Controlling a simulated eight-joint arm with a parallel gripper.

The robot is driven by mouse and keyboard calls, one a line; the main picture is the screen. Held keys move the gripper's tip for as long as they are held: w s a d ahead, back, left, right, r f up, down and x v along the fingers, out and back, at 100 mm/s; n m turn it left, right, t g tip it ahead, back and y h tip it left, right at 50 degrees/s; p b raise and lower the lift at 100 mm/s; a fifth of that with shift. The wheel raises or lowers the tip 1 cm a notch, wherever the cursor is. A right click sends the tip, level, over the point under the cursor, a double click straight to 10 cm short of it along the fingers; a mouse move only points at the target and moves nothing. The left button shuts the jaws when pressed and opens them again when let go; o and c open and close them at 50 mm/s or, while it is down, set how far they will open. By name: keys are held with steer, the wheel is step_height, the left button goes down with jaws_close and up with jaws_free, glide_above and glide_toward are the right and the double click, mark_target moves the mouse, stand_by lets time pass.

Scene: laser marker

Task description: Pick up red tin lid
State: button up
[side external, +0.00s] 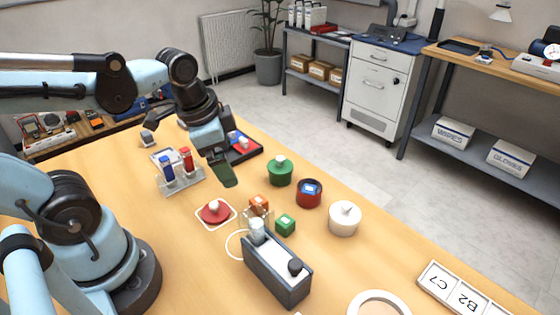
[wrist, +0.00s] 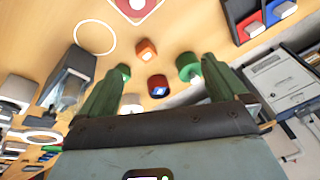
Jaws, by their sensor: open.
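In the wrist view the lid (wrist: 136,5) is at the top edge, partly cut off. My gripper (side external: 225,178) is open and empty, above the table and higher than the lid. Its green fingers (wrist: 160,70) are spread apart in the wrist view, with the lid beyond their tips. The open red tin (side external: 309,197) stands to the right with a blue cube (side external: 309,188) in it.
An orange cube (side external: 259,202), a green cube (side external: 285,225) and a grey device (side external: 277,272) stand right of the lid. A green tin (side external: 280,174) and white tin (side external: 345,220) stand farther right. A rack with vials (side external: 181,181) is behind the lid.

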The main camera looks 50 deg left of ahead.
steer(key=s+a+m+g, duration=0.1)
steer(key=s+m+g, duration=0.2)
steer(key=m, duration=0.2)
glide_above(214, 204)
steer(key=f, duration=0.6)
steer(key=shift+w, duration=0.2)
steer(key=shift+s+f, duration=0.2)
steer(key=shift+f, duration=2.9)
steer(key=shift+c, duration=0.2)
steer(key=c, duration=1.1)
steer(key=shift+o, duration=0.2)
steer(key=shift+r, duration=0.2)
